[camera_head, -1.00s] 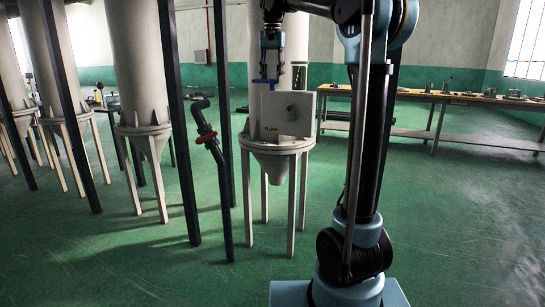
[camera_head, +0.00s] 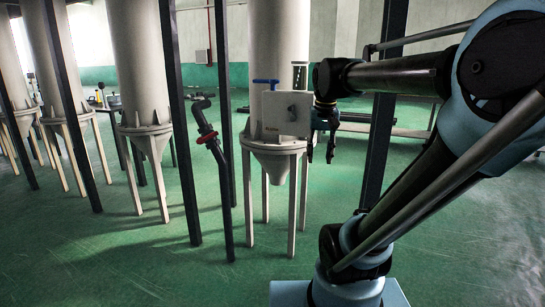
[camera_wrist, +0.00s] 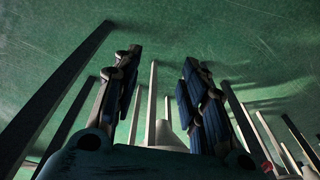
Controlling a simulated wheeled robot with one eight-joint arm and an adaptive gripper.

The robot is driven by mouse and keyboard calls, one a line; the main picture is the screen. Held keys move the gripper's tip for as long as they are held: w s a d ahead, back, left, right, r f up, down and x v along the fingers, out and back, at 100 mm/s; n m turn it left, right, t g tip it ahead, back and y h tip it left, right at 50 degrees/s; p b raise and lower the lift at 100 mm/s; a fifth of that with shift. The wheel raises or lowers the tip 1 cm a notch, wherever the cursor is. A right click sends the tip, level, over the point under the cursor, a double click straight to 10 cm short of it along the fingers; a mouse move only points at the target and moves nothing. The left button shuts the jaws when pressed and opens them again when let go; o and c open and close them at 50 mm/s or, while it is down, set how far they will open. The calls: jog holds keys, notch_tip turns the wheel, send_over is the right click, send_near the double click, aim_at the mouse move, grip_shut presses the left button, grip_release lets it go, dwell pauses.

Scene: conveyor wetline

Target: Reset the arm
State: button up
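My gripper (camera_head: 321,156) hangs with its fingers down, just right of the grey control box (camera_head: 287,113) on the front of a hopper tank. My arm is folded, with its elbow high at the right of the head view. In the wrist view my gripper (camera_wrist: 160,95) shows two dark fingers well apart, with nothing between them. Green floor and the tank's pale legs show beyond the fingers. A blue handle (camera_head: 266,82) stands at the box's top edge, apart from my gripper.
Several pale cone-bottomed tanks (camera_head: 138,60) stand on legs at the left. Dark posts (camera_head: 180,120) and a black pipe with a red ring (camera_head: 208,138) stand in front of them. A workbench is partly hidden behind my arm. Green floor (camera_head: 120,265) is free in front.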

jog(key=s+d+f, duration=0.1)
jog(key=s+f, duration=0.5)
jog(key=f, duration=0.3)
jog(key=s+d+f+n, duration=0.1)
jog(key=s+d+f, duration=0.1)
jog(key=s+f, duration=0.4)
notch_tip(320, 180, down, 4)
jog(key=shift+s+d+r+t, duration=0.1)
jog(key=shift+s+d+t, duration=0.15)
jog(key=shift+d+t, duration=0.05)
jog(key=shift+w+f, duration=0.25)
jog(key=shift+w, duration=0.25)
